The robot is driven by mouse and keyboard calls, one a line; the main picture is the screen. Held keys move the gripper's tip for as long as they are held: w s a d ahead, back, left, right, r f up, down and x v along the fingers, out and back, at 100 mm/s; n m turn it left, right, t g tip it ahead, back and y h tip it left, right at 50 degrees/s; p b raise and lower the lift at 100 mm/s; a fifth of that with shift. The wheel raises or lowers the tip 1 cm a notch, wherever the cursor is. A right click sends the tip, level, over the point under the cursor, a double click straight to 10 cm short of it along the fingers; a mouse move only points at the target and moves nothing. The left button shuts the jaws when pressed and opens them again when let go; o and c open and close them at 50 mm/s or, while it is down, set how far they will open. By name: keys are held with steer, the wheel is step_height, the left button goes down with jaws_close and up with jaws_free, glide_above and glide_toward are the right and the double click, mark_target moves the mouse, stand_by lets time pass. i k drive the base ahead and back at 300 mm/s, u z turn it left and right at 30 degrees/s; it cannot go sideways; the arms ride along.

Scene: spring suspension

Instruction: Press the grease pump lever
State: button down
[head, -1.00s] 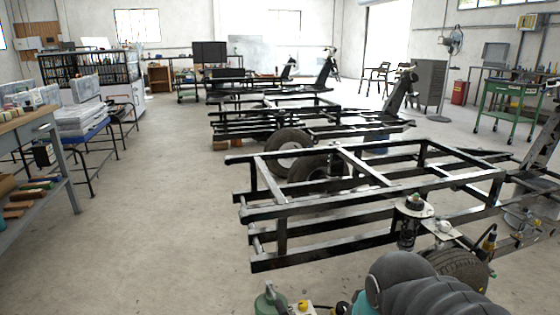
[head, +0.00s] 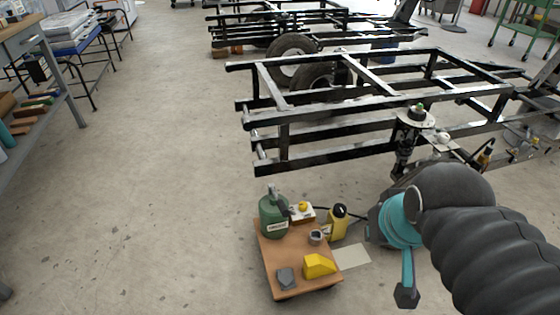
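A green labelled canister (head: 273,222), which looks like the grease pump, stands upright at the back left of a low brown-topped cart in the head view. A dark lever (head: 282,205) slants down to the right from its grey top. My arm enters from the right. A teal part with a dark tip (head: 407,294) hangs at its near end, right of the cart and apart from the pump. It may be part of my gripper; its fingers cannot be made out, and nothing held is visible.
The cart top (head: 286,255) also holds a yellow block (head: 319,265), a grey item (head: 285,278), a small cup (head: 315,237) and a box with a yellow knob (head: 301,210). A yellow bottle (head: 338,222) stands beside it. A black frame (head: 330,150) lies behind. Floor at left is clear.

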mark_target(284, 209)
steer(key=k, duration=1.2)
steer(key=u, duration=0.75)
steer(key=i, duration=1.55)
steer(key=z, duration=0.8)
